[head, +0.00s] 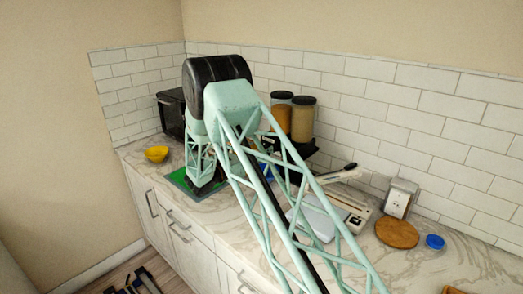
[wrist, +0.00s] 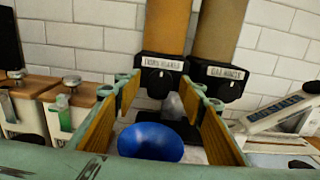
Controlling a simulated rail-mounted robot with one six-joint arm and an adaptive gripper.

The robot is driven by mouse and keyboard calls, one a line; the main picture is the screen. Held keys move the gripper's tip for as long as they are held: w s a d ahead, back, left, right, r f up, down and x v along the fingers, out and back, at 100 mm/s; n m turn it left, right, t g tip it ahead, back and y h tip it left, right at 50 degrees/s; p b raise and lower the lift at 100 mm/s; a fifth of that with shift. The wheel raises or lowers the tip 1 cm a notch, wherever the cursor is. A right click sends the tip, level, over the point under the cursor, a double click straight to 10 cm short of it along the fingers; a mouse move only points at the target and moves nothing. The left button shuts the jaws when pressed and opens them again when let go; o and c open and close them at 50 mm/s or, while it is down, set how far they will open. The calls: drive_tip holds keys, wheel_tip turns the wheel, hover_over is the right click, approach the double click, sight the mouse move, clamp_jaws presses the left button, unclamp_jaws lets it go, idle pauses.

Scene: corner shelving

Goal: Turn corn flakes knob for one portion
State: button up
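Two cereal dispensers with tan contents and black bases stand side by side against the tiled wall. The left one, whose blurred label seems to read corn flakes (wrist: 162,62), has a dark knob (wrist: 165,82) on its front. The right dispenser (wrist: 218,72) has a different, hard-to-read label. My gripper (wrist: 165,95) is open, with its yellow-padded fingers apart on either side of the area below the left dispenser. A blue bowl (wrist: 150,141) shows between the fingers, with a grey piece (wrist: 174,106) behind it. In the head view my arm partly hides the dispensers (head: 302,118).
Wood-topped containers (wrist: 68,92) stand left in the wrist view, and a labelled pale appliance (wrist: 288,109) stands right. The head view shows a yellow bowl (head: 156,154), a green mat (head: 180,178), a round wooden board (head: 397,232) and a blue lid-like item (head: 435,242) on the marble counter.

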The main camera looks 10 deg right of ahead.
drive_tip(key=shift+c, duration=0.7)
drive_tip(key=c, duration=0.7)
drive_tip(key=shift+f+m+b, duration=0.1)
drive_tip(key=shift+m+b, duration=0.4)
drive_tip(key=shift+b, duration=0.3)
drive_tip(key=shift+m+b, duration=6.7)
drive_tip(key=shift+m, duration=1.6)
drive_tip(key=o, duration=0.8)
